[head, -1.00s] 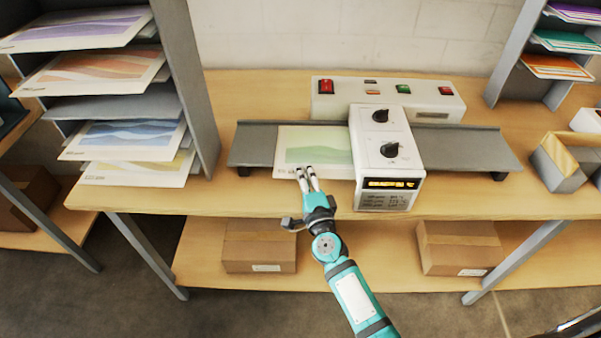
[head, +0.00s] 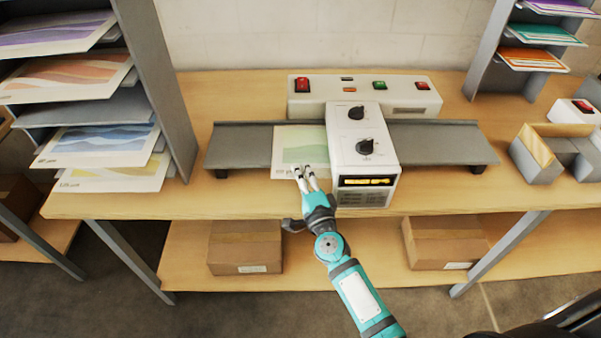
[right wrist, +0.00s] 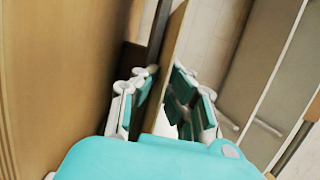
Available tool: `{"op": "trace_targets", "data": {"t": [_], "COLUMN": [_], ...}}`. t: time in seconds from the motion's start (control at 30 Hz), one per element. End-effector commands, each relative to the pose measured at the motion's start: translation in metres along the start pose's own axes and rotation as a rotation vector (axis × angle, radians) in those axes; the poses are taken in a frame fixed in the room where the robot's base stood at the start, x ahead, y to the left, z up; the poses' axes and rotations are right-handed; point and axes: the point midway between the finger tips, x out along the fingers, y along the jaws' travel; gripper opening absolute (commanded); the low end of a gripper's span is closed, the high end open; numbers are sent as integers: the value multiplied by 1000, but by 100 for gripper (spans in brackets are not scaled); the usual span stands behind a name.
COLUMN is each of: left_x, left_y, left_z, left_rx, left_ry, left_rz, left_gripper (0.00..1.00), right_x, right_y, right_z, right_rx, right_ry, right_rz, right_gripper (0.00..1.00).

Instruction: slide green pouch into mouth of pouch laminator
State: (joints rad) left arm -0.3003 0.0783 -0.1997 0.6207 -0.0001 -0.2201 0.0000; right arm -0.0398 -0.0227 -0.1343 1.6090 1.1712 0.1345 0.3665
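The green pouch (head: 301,145) is a pale sheet with green waves. It lies flat on the left side of the laminator's grey tray (head: 240,147). Its right edge meets the white laminator body (head: 362,135), and whether part of it is inside the mouth is hidden. My right gripper (head: 304,170) is at the pouch's front edge, with its fingertips over it. Its fingers show apart, with a gap between them, in the right wrist view (right wrist: 160,72). The pouch is not clearly visible in that view. My left gripper is out of view.
A shelf rack with coloured sheets (head: 90,140) stands at the left, another (head: 530,60) at the back right. A wooden-edged grey organiser (head: 540,165) is on the right of the table. Cardboard boxes (head: 245,247) sit on the lower shelf.

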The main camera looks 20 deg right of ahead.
Motion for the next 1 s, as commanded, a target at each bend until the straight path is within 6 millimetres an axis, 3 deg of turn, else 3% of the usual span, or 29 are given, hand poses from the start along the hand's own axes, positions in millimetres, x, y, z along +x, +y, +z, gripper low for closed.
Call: {"op": "trace_targets", "data": {"t": [1.0], "left_x": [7], "left_y": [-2], "left_z": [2], "left_rx": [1], "left_ry": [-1], "left_rz": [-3], "left_gripper": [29], "right_x": [0], "right_y": [8], "right_z": [0], "right_rx": [-1], "right_ry": [-1], "right_rz": [1], "right_gripper": [0]}}
